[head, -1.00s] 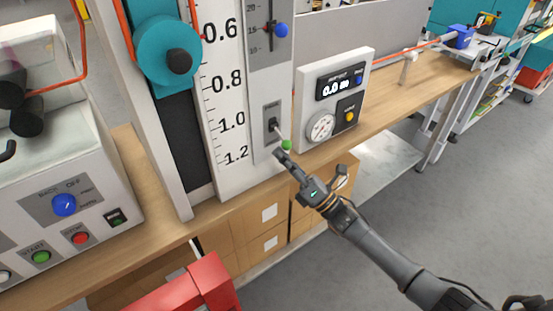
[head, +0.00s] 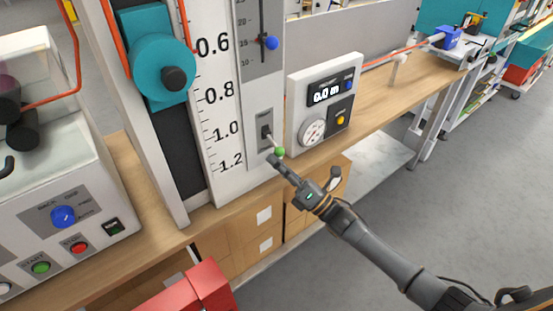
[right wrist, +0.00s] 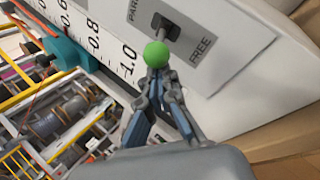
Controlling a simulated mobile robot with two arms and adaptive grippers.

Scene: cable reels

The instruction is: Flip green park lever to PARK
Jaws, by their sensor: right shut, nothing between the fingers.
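The green park lever ends in a green ball knob (head: 279,152) and sticks out of a grey switch plate (head: 258,120) low on the white scale panel. In the right wrist view the green ball (right wrist: 156,54) stands out from the plate, which is labelled PARK at upper left and FREE at lower right. My right gripper (head: 273,160) is shut and empty, its fingertips close below the ball. In the right wrist view the fingertips (right wrist: 158,80) appear right at the ball's lower edge; I cannot tell whether they touch it. My left gripper is not in view.
A meter box (head: 322,105) with display and dial stands right of the lever. A slider with a blue knob (head: 271,43) is above. A teal reel part (head: 160,68) and a control box (head: 65,200) are at left.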

